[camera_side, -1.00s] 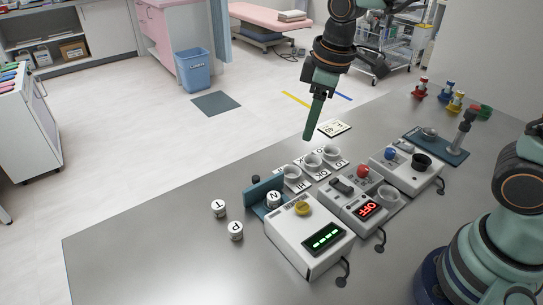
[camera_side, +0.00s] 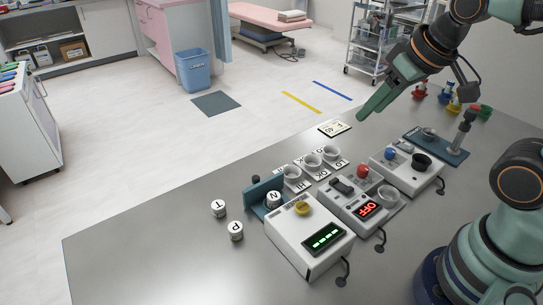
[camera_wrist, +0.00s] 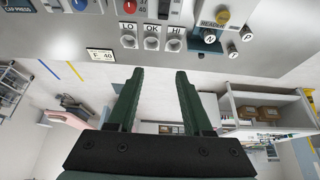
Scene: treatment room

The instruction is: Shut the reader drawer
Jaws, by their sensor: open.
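The reader (camera_side: 310,238) is a white box with a yellow button (camera_side: 302,208) and a lit green display, at the front of the table. Its teal drawer (camera_side: 257,203) stands out from the box's far left side, with a white vial marked N (camera_side: 273,199) in it. In the wrist view the reader (camera_wrist: 213,17) is upside down at the top, with the drawer (camera_wrist: 203,45) below it. My gripper (camera_side: 362,116) is raised in the air beyond the devices, well away from the drawer. In the wrist view its two fingers (camera_wrist: 157,75) are apart and nothing is between them.
Vials T (camera_side: 219,208) and P (camera_side: 236,231) stand left of the reader. Several white cups (camera_side: 312,161) stand behind it. A device with a red OFF display (camera_side: 368,210) and another with a black knob (camera_side: 421,162) stand to the right. The table's left front is clear.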

